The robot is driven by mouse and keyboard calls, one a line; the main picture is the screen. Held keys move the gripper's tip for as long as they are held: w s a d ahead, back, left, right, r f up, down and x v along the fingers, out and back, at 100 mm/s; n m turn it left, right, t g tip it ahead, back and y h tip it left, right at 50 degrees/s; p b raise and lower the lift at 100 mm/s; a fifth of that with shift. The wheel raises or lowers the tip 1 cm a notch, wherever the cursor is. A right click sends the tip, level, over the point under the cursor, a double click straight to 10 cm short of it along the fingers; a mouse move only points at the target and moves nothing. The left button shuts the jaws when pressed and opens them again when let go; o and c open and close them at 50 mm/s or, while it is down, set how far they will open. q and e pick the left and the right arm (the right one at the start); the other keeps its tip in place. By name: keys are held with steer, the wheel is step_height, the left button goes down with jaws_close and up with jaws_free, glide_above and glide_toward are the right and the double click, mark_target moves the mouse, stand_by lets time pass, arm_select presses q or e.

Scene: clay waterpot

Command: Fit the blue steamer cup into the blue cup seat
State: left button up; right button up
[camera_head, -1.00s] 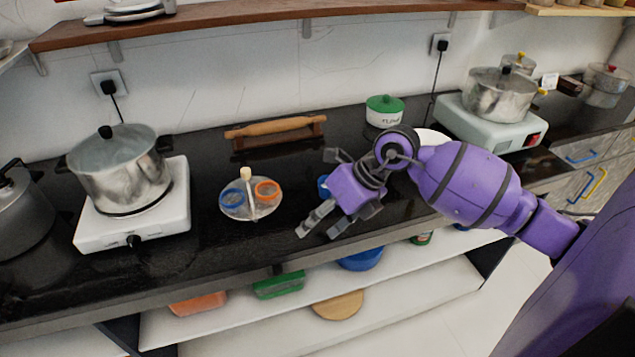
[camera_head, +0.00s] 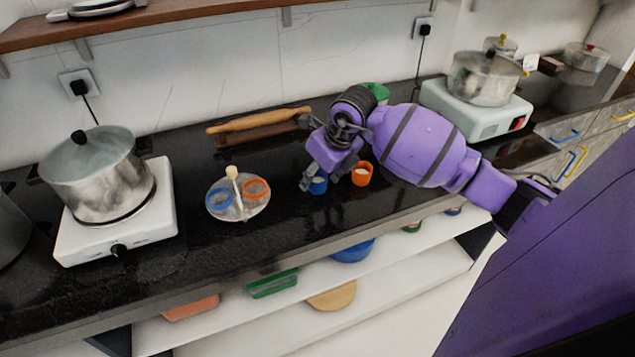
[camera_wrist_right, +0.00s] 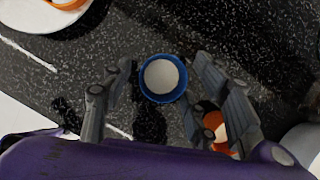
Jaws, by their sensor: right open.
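The blue steamer cup (camera_head: 318,185) stands upright on the black counter, partly hidden by my right gripper in the head view. In the right wrist view the blue cup (camera_wrist_right: 163,79) shows from above, with a pale inside. My right gripper (camera_head: 334,183) is open, pointing down at the cup; its fingers (camera_wrist_right: 160,95) lie on either side of it, apart from it. The blue cup seat (camera_head: 219,198) is a ring on the left of a round metal plate (camera_head: 240,214). An orange ring seat (camera_head: 257,188) is on the right of it. My left gripper is not in view.
An orange cup (camera_head: 362,174) stands right beside my right gripper; it shows behind a finger in the wrist view (camera_wrist_right: 215,128). A rolling pin (camera_head: 258,121) lies behind the plate. A pot (camera_head: 97,180) on a white stove stands left. Counter between plate and blue cup is clear.

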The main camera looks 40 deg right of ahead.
steer(key=c, duration=0.9)
steer(key=shift+r, duration=0.1)
steer(key=shift+c, duration=0.2)
